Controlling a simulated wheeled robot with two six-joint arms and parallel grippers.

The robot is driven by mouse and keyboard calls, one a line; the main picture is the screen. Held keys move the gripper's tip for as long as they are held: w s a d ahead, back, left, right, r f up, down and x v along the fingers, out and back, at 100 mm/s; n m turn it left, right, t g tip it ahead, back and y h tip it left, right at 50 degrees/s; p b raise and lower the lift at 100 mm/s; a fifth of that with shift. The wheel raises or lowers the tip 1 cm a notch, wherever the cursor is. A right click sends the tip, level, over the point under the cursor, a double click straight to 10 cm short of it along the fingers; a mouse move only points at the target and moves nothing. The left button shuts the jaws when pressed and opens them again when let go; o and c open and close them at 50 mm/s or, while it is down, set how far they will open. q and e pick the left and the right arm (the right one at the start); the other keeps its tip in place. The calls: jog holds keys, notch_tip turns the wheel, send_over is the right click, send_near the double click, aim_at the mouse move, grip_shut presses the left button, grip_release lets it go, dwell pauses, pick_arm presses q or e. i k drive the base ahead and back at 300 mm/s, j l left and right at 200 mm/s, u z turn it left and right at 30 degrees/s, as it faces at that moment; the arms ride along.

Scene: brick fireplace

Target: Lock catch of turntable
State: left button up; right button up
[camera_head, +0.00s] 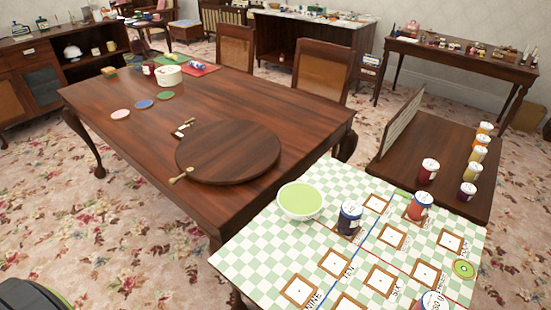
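A round dark wooden turntable (232,148) lies near the right end of the long wooden table (100,97). A small brass catch (181,175) sticks out at the turntable's lower left edge. It is too small to tell whether the catch is locked or open. A small pale fitting or tag (183,128) sits on a wooden piece at the turntable's upper left edge. Neither of my grippers shows in this view.
A green checked table (250,258) in front holds a green bowl (300,201), several jars and square frames. Coloured discs (144,104) and a white round box (168,76) stand farther left on the wooden table. Chairs (322,68) stand behind.

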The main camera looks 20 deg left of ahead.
aim_at(189, 122)
jog(key=j+z, duration=0.1)
jog(key=j, duration=0.4)
jog(key=k+j, duration=0.1)
jog(key=j, duration=0.4)
jog(key=j+z, duration=0.15)
jog(key=j, duration=0.35)
jog(key=k+j+z, duration=0.1)
jog(key=j, duration=0.4)
jog(key=k+j, duration=0.15)
jog(key=j, duration=0.3)
jog(key=j+z, duration=0.1)
jog(key=j, duration=0.3)
jog(key=k+j+z, duration=0.15)
jog(key=j, duration=0.3)
jog(key=j+z, duration=0.1)
jog(key=j, duration=0.3)
jog(key=k+j+z, duration=0.1)
jog(key=j, duration=0.3)
jog(key=k+j+z, duration=0.15)
jog(key=j, duration=0.25)
jog(key=k+j+z, duration=0.1)
jog(key=j, duration=0.3)
